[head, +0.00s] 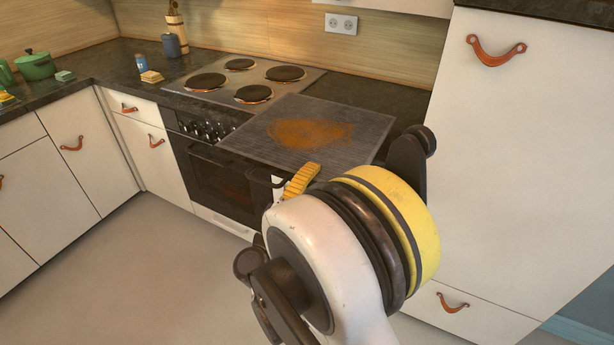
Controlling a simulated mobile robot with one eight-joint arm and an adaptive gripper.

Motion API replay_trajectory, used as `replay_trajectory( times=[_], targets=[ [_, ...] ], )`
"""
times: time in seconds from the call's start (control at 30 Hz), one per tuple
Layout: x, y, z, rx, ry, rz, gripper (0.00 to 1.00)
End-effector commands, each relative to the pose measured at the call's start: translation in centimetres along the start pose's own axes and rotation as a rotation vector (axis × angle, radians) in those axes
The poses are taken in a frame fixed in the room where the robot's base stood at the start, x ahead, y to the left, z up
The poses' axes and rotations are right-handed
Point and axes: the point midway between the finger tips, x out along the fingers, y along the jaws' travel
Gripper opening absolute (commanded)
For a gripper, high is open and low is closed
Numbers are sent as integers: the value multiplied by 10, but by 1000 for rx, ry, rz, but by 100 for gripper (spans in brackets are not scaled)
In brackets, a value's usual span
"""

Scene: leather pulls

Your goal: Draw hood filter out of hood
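The hood filter is a flat grey ribbed panel (355,122) with an orange-brown grease stain in its middle. In the head view it lies nearly level in front of the cooktop's right part and the counter, its near left corner overlapping the oven front. My gripper (284,180) is at its near edge, with a yellow ribbed finger and a dark part showing. It appears shut on that edge, but my white and yellow wrist hides most of the grip and the panel's near right part. The hood itself is not in view.
A cooktop with several dark plates (240,63) is set in the dark counter (118,68) above an oven (215,180). A tall white cabinet (520,150) stands close on the right. A green pot (36,66) is far left. Floor (130,270) at front left is clear.

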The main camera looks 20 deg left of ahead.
Motion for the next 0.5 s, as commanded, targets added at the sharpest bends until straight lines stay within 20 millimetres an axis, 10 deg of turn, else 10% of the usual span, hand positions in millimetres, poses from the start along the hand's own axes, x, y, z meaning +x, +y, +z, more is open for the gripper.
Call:
replay_trajectory(
  times=[0.5],
  targets=[
    [49, -30, 1, -1, -1, 1, 0]
  ],
)
